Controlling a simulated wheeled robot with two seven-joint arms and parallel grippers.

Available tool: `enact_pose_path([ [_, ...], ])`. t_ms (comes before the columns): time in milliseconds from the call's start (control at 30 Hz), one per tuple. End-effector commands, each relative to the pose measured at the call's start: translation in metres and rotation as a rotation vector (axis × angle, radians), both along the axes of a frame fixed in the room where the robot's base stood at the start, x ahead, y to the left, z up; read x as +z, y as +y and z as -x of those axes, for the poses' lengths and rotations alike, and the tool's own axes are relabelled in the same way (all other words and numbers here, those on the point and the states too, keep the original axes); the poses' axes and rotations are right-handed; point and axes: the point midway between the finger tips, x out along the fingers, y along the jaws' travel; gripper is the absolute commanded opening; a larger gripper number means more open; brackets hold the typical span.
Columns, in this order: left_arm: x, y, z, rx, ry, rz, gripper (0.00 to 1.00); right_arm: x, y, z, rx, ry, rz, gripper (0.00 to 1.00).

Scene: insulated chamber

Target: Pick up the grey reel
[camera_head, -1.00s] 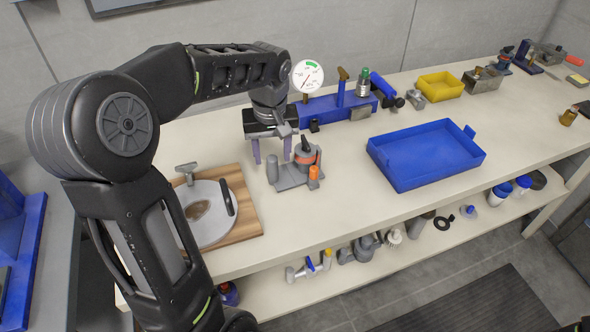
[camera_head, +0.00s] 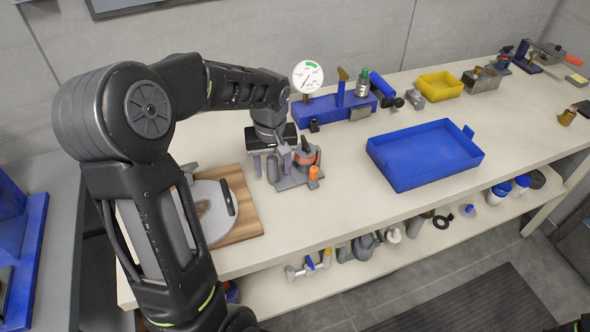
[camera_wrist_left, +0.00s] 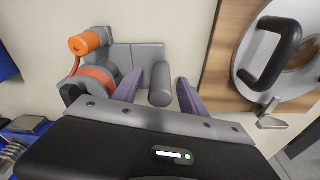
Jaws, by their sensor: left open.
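The grey reel (camera_head: 272,173), a small upright grey cylinder, stands at the left end of a grey stand (camera_head: 297,180) on the bench. In the left wrist view the reel (camera_wrist_left: 161,88) shows between the two purple fingers. My left gripper (camera_head: 272,162) is open and points down over it, one finger on each side. There is a gap on each side of the reel, and nothing is held. My right gripper is not in view.
An orange-and-dark tool (camera_head: 306,157) stands on the same stand, close right of the gripper. A wooden board (camera_head: 242,208) with a round grey plate lies to the left. A blue tray (camera_head: 425,154) is to the right, with clear bench between.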

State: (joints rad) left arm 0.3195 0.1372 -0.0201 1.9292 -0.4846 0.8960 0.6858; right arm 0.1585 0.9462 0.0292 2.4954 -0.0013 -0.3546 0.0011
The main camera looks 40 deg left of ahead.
Motion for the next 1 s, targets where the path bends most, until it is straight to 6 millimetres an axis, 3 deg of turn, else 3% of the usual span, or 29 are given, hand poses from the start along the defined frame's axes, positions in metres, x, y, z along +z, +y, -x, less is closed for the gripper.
enact_pose_path([
  [133,0.0002,0.0000,-0.0001,0.000,0.000,0.000,0.50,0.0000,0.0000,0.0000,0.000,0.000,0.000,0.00],
  [733,0.0002,0.0000,-0.0001,0.000,0.000,0.000,0.01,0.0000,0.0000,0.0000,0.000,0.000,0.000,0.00],
  [1000,0.0002,0.0000,0.0000,0.000,0.000,0.000,0.00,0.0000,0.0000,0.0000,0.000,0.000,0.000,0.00],
])
